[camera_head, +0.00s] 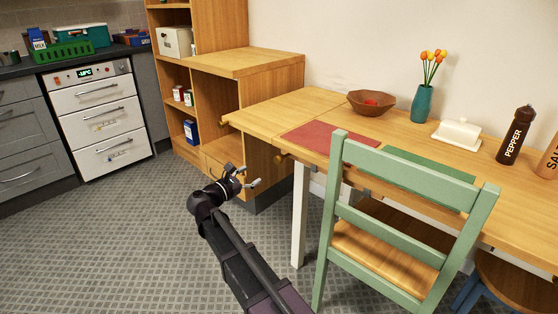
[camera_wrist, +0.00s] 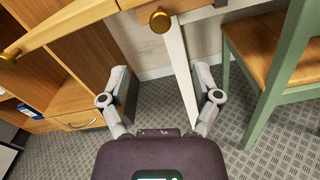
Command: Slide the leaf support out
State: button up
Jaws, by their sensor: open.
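The table (camera_head: 262,112) has a wooden top. A round brass knob (camera_head: 279,158) sits just under its left edge, in front of the red mat; in the wrist view the knob (camera_wrist: 160,22) is at top centre. The leaf support seems to be the piece behind this knob, its length hidden under the top. A second brass knob (camera_head: 224,122) is at the far left corner of the top; it also shows in the wrist view (camera_wrist: 10,55). My gripper (camera_head: 251,177) is open and empty, below and left of the nearer knob. Its fingers (camera_wrist: 162,82) are apart, touching nothing visible.
A white table leg (camera_head: 300,215) stands beside my gripper. A green chair (camera_head: 385,240) stands right of it. A wooden shelf unit (camera_head: 215,90) is behind. A bowl (camera_head: 370,102), vase (camera_head: 423,104) and butter dish (camera_head: 456,135) are on the table. The floor at left is clear.

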aim_at(277, 160)
jog(key=x, duration=1.3)
jog(key=shift+w+d, duration=0.25)
jog(key=shift+c, duration=0.2)
grip_shut()
